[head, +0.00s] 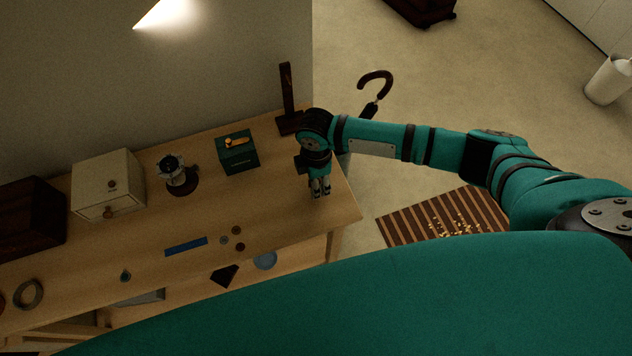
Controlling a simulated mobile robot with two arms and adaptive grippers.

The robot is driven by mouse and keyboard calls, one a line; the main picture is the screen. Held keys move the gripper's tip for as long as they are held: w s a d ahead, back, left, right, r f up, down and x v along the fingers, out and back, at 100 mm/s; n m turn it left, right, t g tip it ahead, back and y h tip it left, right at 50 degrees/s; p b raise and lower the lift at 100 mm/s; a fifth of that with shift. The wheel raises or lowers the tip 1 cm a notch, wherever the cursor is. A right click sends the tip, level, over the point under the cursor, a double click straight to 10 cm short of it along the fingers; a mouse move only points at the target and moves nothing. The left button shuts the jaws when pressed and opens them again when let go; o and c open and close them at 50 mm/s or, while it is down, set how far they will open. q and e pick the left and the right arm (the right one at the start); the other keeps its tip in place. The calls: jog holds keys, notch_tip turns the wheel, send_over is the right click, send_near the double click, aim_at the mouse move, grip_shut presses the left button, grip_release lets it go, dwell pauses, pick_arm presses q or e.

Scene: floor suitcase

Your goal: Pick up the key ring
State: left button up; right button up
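I cannot pick out the key ring for certain. A small dark round piece (125,276) lies near the front edge of the wooden table (275,205), and a larger brown ring (28,294) lies at the table's far left. Either is too small or dim to show keys. My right gripper (320,190) points down over the right end of the table, far to the right of both. Its two fingertips are close together; whether they are shut or hold something cannot be made out. My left gripper is not in view.
A blue strip (186,247) and small discs (237,230) lie forward. A striped mat (415,226) is on the floor.

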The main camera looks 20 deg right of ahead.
jog(key=shift+f, duration=0.55)
grip_shut()
jog(key=shift+r, duration=0.1)
jog(key=shift+r, duration=0.45)
notch_tip(320, 180, up, 2)
jog(key=shift+b, duration=0.6)
jog(key=shift+s+a+r, duration=0.15)
jog(key=shift+s+a, duration=0.25)
jog(key=shift+s, duration=0.2)
jog(key=s+a+r+b, duration=0.1)
jog(key=s+a+b, duration=0.2)
jog(key=s+a, duration=0.4)
jog(key=s, duration=0.5)
jog(key=shift+s+a+r, duration=0.2)
jog(key=shift+a+r, duration=0.15)
jog(key=shift+a, duration=0.05)
